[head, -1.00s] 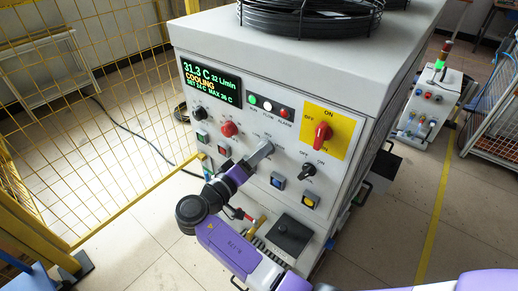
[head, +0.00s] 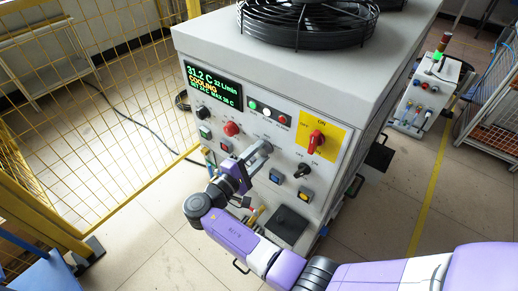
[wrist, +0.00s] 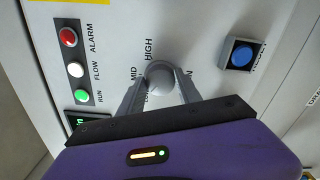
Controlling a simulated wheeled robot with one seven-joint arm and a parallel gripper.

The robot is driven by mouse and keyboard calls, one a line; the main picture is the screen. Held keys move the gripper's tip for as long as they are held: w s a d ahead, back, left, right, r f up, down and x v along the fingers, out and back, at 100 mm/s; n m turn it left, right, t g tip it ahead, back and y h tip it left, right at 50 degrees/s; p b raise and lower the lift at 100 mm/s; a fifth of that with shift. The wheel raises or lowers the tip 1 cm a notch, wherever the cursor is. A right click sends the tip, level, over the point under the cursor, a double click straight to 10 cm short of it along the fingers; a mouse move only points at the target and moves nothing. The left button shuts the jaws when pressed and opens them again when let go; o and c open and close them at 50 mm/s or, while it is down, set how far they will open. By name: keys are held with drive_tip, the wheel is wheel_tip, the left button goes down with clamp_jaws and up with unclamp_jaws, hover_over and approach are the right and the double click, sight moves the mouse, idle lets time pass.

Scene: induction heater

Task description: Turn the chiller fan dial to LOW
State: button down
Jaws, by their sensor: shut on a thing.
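The chiller fan dial (wrist: 160,75) is a round grey knob on the chiller's pale front panel, in the upper middle of the wrist view. The labels MID and HIGH read clearly beside it; a third label is partly covered by a finger. My gripper (wrist: 160,82) is shut on the dial, one finger on each side. The dial's pointer cannot be made out, so its setting is unclear. In the head view my gripper (head: 264,150) reaches the middle of the panel and hides most of the dial.
The chiller (head: 290,45) has a lit display (head: 212,85), a red switch on a yellow plate (head: 317,140), a black knob (head: 302,171) and a blue button (wrist: 241,55) near the dial. A yellow mesh fence (head: 90,90) stands left.

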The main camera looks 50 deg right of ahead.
drive_tip(key=shift+a+n+p, duration=0.1)
drive_tip(key=shift+n+p, duration=0.55)
drive_tip(key=shift+n, duration=0.45)
drive_tip(key=c, duration=0.8)
unclamp_jaws()
drive_tip(key=shift+c, duration=0.2)
drive_tip(key=a+b, duration=0.1)
drive_tip(key=a, duration=0.6)
drive_tip(key=shift+a, duration=0.35)
